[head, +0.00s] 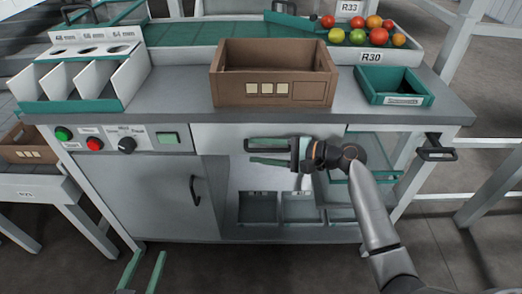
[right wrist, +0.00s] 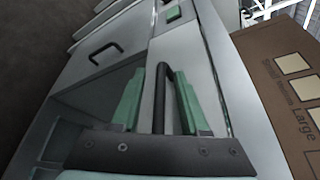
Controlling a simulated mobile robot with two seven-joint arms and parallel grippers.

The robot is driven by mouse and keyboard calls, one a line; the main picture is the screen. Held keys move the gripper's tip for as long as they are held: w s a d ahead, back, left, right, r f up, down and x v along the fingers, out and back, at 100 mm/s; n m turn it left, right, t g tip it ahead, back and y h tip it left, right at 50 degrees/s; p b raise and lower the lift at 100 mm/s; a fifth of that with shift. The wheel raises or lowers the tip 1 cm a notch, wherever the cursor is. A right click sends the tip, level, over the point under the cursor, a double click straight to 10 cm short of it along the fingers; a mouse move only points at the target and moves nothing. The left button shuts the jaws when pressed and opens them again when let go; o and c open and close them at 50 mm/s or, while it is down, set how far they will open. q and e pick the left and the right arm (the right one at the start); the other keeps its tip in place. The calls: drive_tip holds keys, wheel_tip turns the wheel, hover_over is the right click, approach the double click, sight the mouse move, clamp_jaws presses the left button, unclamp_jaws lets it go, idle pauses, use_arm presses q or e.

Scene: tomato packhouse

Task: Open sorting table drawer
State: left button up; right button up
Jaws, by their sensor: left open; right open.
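The sorting table (head: 455,114) has a pale drawer front (head: 215,137) under its top, which looks flush with the table front. My right gripper (head: 252,152) is at this drawer front, its green fingers apart. In the right wrist view, the dark bar handle (right wrist: 160,85) stands between the open fingers of the right gripper (right wrist: 159,75), with a gap visible on the finger sides. In the head view the handle is largely hidden by the gripper. My left gripper (head: 143,272) is open and empty, low at the bottom left, away from the table.
A brown crate (head: 270,94) and a green bin (head: 395,98) stand on the tabletop, with tomatoes (head: 357,37) behind. A control panel (head: 125,139) and a cabdoor handle (head: 195,190) are left of the drawer. Open shelf bins (head: 258,207) sit below. Floor in front is clear.

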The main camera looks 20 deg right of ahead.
clamp_jaws()
idle(0.3)
idle(1.1)
